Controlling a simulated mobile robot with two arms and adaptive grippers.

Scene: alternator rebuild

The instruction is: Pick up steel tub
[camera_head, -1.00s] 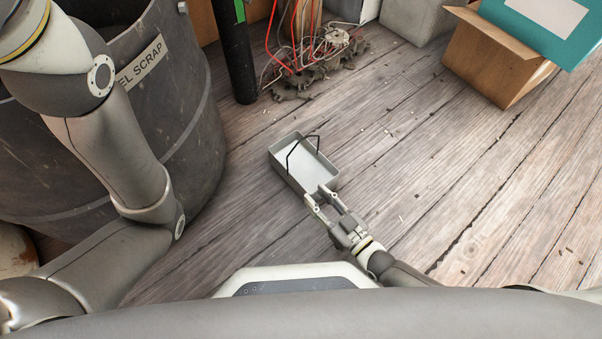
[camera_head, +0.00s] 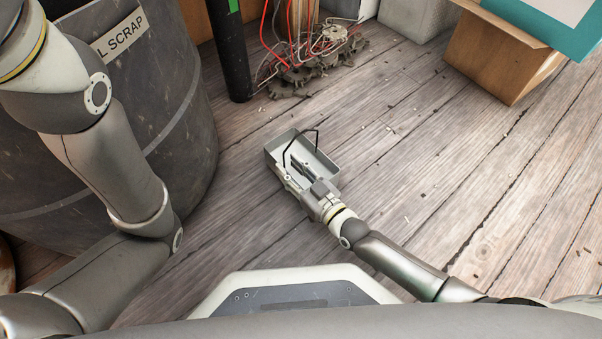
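The steel tub (camera_head: 282,148) is a grey, shallow rectangular box on the wooden floor near the middle of the view. A thin dark bail handle stands up over it. My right gripper (camera_head: 287,172) reaches in from the lower right and lies over the tub's near left side. Its two fingers look apart, one along the left wall and one over the inside. Whether they touch the wall is not clear. The gripper hides part of the tub's near end and floor. My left arm shows at the left, but its gripper is out of view.
A large dark scrap barrel (camera_head: 185,110) stands at the left. A black cylinder (camera_head: 231,50) and a heap of wires and metal parts (camera_head: 310,65) are behind the tub. A cardboard box (camera_head: 495,60) stands at upper right. The plank floor (camera_head: 430,150) to the right is mostly clear.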

